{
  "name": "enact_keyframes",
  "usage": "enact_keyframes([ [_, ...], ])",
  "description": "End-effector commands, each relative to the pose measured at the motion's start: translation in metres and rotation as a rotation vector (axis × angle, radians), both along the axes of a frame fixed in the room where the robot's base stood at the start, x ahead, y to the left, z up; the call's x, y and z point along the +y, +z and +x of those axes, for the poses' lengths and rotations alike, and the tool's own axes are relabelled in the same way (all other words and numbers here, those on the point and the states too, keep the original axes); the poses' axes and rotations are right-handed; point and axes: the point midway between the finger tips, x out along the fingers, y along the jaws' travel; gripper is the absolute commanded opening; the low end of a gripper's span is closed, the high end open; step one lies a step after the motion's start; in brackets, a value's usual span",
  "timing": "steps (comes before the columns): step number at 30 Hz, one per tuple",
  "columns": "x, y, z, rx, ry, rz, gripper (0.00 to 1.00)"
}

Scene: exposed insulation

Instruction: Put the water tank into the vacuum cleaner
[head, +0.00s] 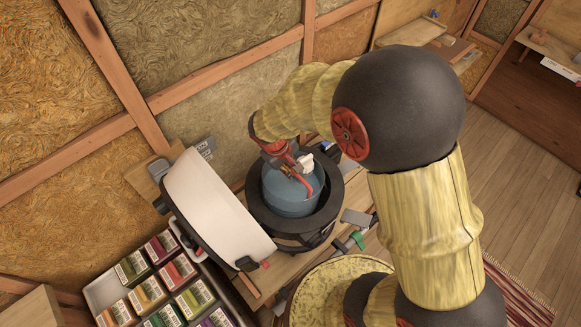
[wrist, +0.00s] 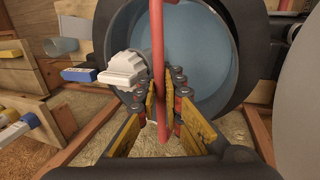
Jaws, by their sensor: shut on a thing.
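The water tank (head: 291,197) is a blue cylinder with a red handle and a white cap (wrist: 122,69). In the head view it appears within the dark round opening of the vacuum cleaner (head: 256,207). How deep it sits is hard to tell. The cleaner's white and black lid (head: 213,208) is tilted open to the left. In the wrist view the tank's blue surface (wrist: 190,50) is surrounded by a dark rim. My gripper (wrist: 162,98) is shut on the red handle, its yellow fingers on either side. In the head view my gripper (head: 285,165) is above the tank.
The cleaner stands on a wooden bench against an insulated wall (head: 220,110). A tray of several small coloured boxes (head: 105,290) is at lower left. Small tools (head: 355,220) lie right of the cleaner. A wooden floor (head: 520,180) is open at right.

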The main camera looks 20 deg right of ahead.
Motion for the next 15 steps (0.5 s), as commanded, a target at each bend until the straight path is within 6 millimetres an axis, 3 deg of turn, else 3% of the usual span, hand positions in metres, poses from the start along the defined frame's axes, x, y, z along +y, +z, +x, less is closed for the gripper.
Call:
enact_keyframes([
  [15,0.0,-0.053,0.003,-0.007,0.001,0.0,0.0],
])
